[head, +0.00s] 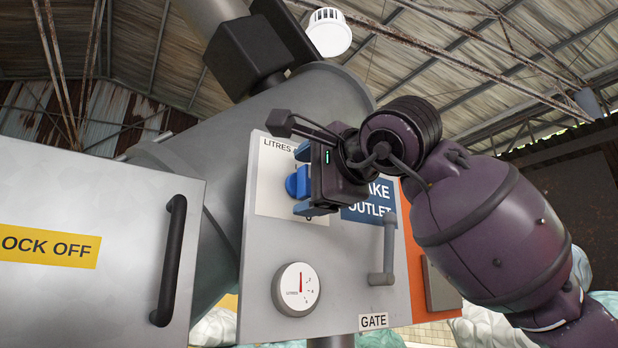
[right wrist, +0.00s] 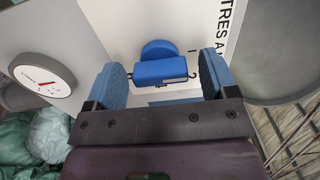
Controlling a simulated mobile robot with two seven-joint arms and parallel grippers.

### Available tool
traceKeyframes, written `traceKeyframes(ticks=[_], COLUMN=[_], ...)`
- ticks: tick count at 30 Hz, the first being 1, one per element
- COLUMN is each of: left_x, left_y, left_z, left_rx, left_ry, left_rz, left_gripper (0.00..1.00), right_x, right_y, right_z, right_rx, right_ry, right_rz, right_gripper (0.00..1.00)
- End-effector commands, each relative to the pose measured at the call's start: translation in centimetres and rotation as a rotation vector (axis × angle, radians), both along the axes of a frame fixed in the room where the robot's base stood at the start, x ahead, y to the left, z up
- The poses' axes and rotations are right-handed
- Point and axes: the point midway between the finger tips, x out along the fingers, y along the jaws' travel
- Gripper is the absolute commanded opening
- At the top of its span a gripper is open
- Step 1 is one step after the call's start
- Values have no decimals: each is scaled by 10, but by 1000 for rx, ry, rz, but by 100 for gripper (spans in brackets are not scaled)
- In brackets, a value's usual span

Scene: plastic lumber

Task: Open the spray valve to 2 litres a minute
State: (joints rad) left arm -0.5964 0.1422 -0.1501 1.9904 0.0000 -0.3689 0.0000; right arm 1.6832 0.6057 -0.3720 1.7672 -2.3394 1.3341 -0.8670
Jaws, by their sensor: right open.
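The blue spray valve knob (head: 297,182) is on a white plate lettered "LITRES A…" (head: 272,160) on the grey panel. In the right wrist view the knob (right wrist: 160,70) shows a bar across a round base, with small marks at its right. My right gripper (head: 305,181) is open in front of it; in the wrist view its blue-padded fingers (right wrist: 163,80) stand either side of the bar, with gaps. The gripper hides part of the plate in the head view. The round gauge (head: 297,289) below has a red needle pointing straight up. My left gripper is out of view.
A grey lever handle (head: 387,255) sits right of the knob, above a "GATE" label (head: 373,321). A blue "OUTLET" sign (head: 371,204) is partly behind my gripper. A "LOCK OFF" door (head: 100,290) with a black handle (head: 169,262) stands at the left.

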Motion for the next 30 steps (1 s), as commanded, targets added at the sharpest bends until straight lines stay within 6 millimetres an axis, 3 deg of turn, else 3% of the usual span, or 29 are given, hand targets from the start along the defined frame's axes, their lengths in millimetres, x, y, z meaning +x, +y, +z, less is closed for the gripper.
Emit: traceKeyframes(ticks=[3,12,22,30], left_x=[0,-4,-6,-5], left_y=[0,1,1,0], left_z=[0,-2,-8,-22], left_rx=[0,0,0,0], left_ry=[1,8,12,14], left_rz=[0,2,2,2], left_gripper=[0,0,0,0], right_x=[0,0,0,0], right_y=[0,0,0,0], right_z=[0,0,-1,-2], right_rx=[0,0,38,178], right_ry=[0,0,28,129], right_rz=[0,0,0,0], right_gripper=[76,30,30,30])
